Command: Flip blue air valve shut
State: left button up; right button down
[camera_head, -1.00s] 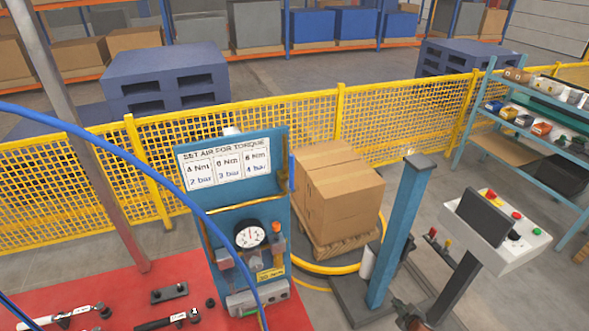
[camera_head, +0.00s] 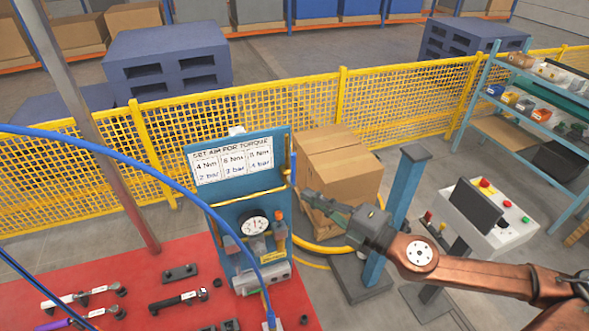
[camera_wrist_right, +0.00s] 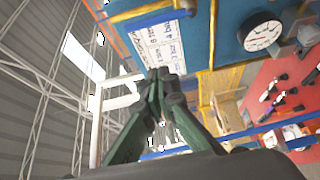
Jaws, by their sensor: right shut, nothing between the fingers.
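The blue panel (camera_head: 235,208) stands at the back of the red bench top and carries a torque sign (camera_head: 231,163) and a round gauge (camera_head: 254,226). What looks like the blue valve handle (camera_head: 293,167) stands upright at the panel's right edge, by a yellow pipe (camera_head: 289,190). My right gripper (camera_head: 308,196) is shut and empty, just right of the panel and a little below the handle in the picture; contact cannot be told. In the right wrist view its fingertips (camera_wrist_right: 160,76) meet, with the sign (camera_wrist_right: 158,42) behind them. My left gripper is out of view.
A cardboard box (camera_head: 340,172) stands behind my right gripper. A blue post (camera_head: 402,195) and a control console (camera_head: 490,215) stand to the right. Tools (camera_head: 178,300) lie on the red bench top (camera_head: 140,275). A blue hose (camera_head: 150,168) crosses in front.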

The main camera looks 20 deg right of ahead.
aim_at(294, 174)
jog(key=shift+w, duration=0.1)
dwell(0.3)
jog(key=shift+w+a+p, duration=0.1)
jog(key=shift+w+a, duration=0.15)
jog(key=shift+w, duration=1.3)
jog(key=shift+w+a+p, duration=0.15)
jog(key=shift+w+a, duration=0.1)
jog(key=shift+w, duration=1.3)
jog(key=shift+w+a+p, duration=0.1)
jog(key=shift+w+a, duration=0.15)
jog(key=shift+w, duration=1.3)
jog(key=shift+d, duration=0.15)
